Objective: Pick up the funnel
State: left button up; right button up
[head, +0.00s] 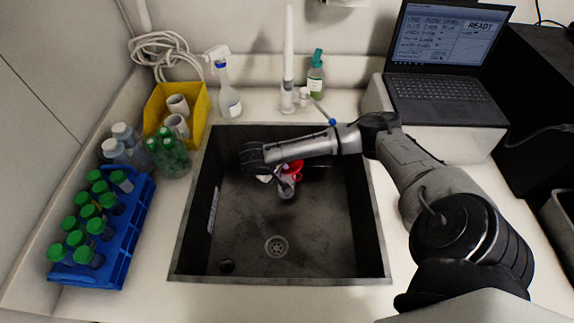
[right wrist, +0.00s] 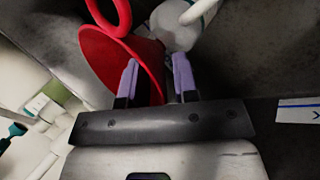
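The red funnel (head: 294,168) is in the dark sink, near its back wall and partly hidden by my right arm. In the right wrist view the funnel (right wrist: 108,58) lies tilted, with its wide cone at the left and a red ring at the top. My right gripper (right wrist: 157,82) is open, with two lavender fingertips apart. The left fingertip overlaps the cone in the picture; I cannot tell whether it touches. In the head view the right gripper (head: 274,177) is low in the sink beside the funnel. My left gripper is not in view.
A whitish vessel (head: 287,187) is right by the funnel in the sink (head: 310,235). A blue rack (head: 125,250) of green-capped bottles, a yellow bin (head: 199,92) and spray bottle (head: 228,95) stand left and behind. The faucet (head: 288,60) rises behind; the sink's front floor is mostly clear.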

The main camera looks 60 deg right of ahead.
grip_shut()
